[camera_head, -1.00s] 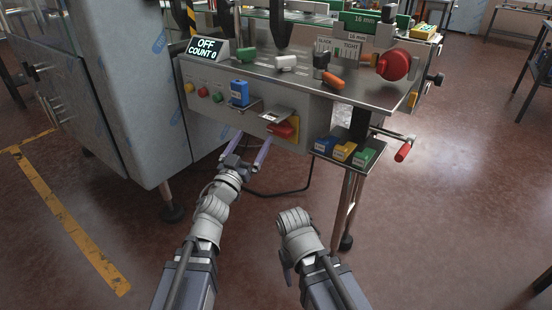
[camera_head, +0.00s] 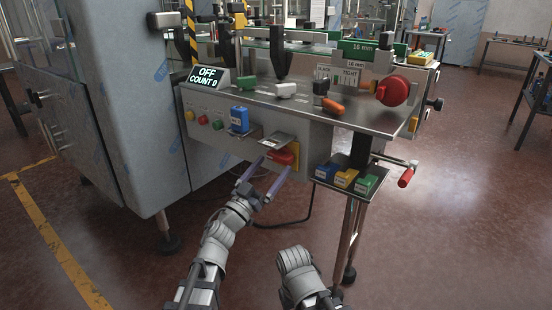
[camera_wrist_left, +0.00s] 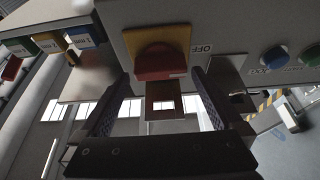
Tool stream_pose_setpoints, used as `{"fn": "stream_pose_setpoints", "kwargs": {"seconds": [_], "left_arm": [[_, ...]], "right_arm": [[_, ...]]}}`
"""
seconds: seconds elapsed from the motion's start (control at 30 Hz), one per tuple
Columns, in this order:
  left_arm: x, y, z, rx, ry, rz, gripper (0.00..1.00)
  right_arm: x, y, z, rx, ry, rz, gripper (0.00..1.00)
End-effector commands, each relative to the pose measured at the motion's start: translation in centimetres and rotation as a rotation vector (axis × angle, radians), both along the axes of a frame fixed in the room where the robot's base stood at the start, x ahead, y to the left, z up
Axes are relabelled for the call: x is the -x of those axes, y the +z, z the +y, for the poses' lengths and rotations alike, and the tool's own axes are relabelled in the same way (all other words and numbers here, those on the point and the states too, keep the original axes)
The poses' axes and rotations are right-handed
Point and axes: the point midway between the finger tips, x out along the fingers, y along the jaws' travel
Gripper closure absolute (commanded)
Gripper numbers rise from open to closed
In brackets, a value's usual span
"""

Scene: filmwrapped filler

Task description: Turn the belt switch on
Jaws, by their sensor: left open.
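My left gripper (camera_head: 275,164) is open just in front of the switch. Its fingers (camera_wrist_left: 161,82) lie on either side of the knob in the wrist view, with gaps; I see no contact. The display (camera_head: 206,77) reads OFF, COUNT 0. My right arm's grey link shows at bottom centre; its fingers do not show.
Left of the switch are a blue block (camera_head: 239,119) and several small round buttons (camera_head: 203,121). At right are a small tray with coloured blocks (camera_head: 344,178) and a red-handled crank (camera_head: 405,177).

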Motion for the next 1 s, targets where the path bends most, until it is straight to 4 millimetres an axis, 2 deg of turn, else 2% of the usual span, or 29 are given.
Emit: {"fn": "stream_pose_setpoints", "kwargs": {"seconds": [0.03, 0.17, 0.47, 1.0], "left_arm": [[-1.0, 0.7, -0.6, 0.001, -0.002, 0.001, 0.00], [-2.0, 1.1, -1.4, 0.001, 0.000, 0.001, 0.00], [-2.2, 1.1, -1.6, 0.000, 0.001, 0.000, 0.00], [-2.2, 1.1, -1.6, 0.000, 0.001, 0.000, 0.60]], "right_arm": [[0.0, 0.7, 0.0, 0.000, 0.001, 0.000, 0.40], [0.0, 1.1, 0.0, 0.000, 0.001, 0.000, 0.40], [0.0, 1.1, 0.0, 0.001, 0.001, 0.000, 0.40], [0.0, 1.1, 0.0, 0.001, 0.001, 0.000, 0.40]]}}
